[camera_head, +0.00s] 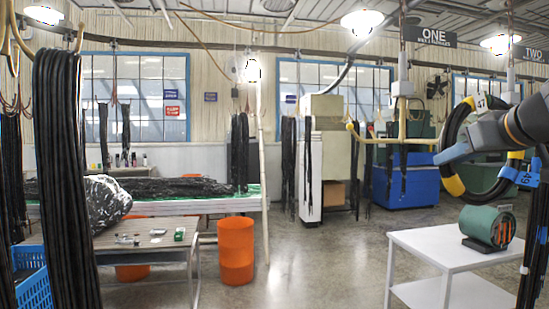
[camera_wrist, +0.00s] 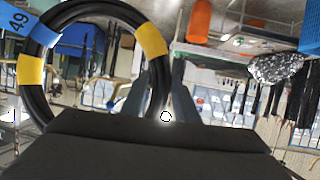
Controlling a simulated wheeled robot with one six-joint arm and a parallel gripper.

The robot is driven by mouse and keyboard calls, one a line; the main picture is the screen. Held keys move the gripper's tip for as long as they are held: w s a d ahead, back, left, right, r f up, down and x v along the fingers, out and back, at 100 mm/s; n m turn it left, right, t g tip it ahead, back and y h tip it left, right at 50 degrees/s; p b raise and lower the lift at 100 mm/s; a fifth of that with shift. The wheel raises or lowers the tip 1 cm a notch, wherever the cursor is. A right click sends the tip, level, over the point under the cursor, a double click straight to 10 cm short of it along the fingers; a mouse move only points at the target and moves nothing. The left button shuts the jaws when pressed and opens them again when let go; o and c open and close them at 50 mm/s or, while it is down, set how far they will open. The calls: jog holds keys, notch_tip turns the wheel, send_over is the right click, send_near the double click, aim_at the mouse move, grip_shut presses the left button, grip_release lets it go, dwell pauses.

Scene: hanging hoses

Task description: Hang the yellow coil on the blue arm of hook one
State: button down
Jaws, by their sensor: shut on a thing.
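The yellow coil (camera_head: 453,186) is a black hose ring with yellow bands, hanging upright at the right of the head view. It fills the upper left of the wrist view (camera_wrist: 150,39), with a blue tag reading 49. My gripper (camera_head: 450,154) is shut on the ring's side; in the wrist view its fingers (camera_wrist: 160,95) flank the hose. Hook one (camera_head: 402,122) is a cream hanger below the ONE sign, just left of the coil. Its left arm ends in a yellow tip (camera_head: 350,127). Its right part goes behind my gripper, and I cannot make out a blue arm.
The ONE sign (camera_head: 436,37) hangs above. A white table (camera_head: 440,240) with a green drum (camera_head: 486,226) stands below the coil. A blue bin (camera_head: 400,187) is behind. Black hoses (camera_head: 58,150) hang at the left. Floor between the orange bin (camera_head: 236,250) and white table is clear.

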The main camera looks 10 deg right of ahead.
jog(key=shift+w+a+b, duration=0.5)
jog(key=shift+w+b, duration=2.85)
jog(key=shift+w, duration=3.8)
jog(key=w+f+b, duration=0.3)
jog(key=f+b, duration=0.3)
jog(key=b, duration=0.1)
jog(key=shift+f+b, duration=0.35)
jog(key=shift+b, duration=0.05)
jog(key=shift+a+f, duration=0.1)
